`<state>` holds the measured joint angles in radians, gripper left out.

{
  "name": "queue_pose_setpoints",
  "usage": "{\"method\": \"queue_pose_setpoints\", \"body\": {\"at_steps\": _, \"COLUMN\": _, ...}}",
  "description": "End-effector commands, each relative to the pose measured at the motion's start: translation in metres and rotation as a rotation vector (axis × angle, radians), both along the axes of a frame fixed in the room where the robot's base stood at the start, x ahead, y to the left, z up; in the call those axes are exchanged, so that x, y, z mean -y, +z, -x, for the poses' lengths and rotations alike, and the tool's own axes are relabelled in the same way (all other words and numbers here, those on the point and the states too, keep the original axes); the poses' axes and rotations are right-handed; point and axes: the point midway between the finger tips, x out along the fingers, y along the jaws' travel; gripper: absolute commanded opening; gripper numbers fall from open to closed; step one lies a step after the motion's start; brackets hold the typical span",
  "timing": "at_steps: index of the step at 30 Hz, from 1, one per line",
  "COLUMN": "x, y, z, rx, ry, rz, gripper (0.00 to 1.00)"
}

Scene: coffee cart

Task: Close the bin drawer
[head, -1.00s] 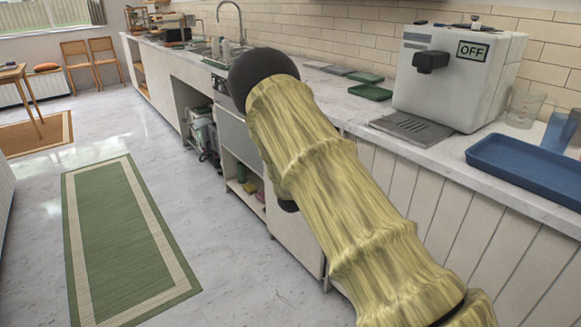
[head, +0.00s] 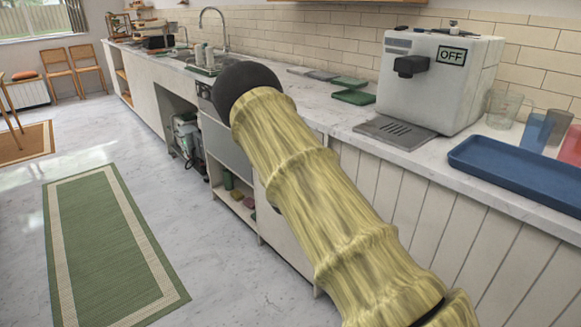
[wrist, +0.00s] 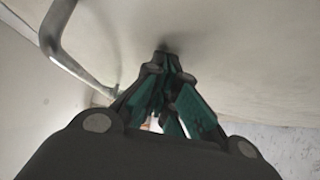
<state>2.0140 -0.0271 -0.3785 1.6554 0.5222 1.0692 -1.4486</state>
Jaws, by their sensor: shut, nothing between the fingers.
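In the wrist view, my gripper (wrist: 163,55) is shut, its dark and green fingers together and empty. The tips point at a pale cream panel (wrist: 235,50) and appear to be against it or very close. A grey metal bar handle (wrist: 66,52) runs along the left of the panel. The panel looks like the bin drawer's front, but how far the drawer stands out cannot be told. In the head view, my arm covers the gripper and most of this area. A cream front (head: 285,240) shows below my arm.
A white coffee machine (head: 440,75) marked OFF and a blue tray (head: 520,165) stand on the counter at right. Open shelves (head: 233,200) and a grey-fronted unit lie left of my arm. The floor around the green rug (head: 110,240) is clear.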

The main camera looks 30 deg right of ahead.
Motion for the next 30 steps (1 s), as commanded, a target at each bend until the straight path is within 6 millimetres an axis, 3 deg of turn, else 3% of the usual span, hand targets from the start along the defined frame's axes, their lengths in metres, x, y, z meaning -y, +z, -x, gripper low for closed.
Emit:
{"method": "queue_pose_setpoints", "body": {"at_steps": 6, "x": -0.036, "y": 0.001, "z": 0.005, "rx": -0.005, "ry": 0.006, "rz": 0.001, "gripper": 0.00}}
{"method": "queue_pose_setpoints", "body": {"at_steps": 18, "x": -0.078, "y": -0.002, "z": 0.064, "rx": -0.008, "ry": 0.005, "rz": -0.001, "gripper": 0.00}}
{"method": "queue_pose_setpoints", "body": {"at_steps": 30, "x": -0.093, "y": -0.002, "z": 0.087, "rx": -0.006, "ry": 0.003, "rz": -0.002, "gripper": 0.00}}
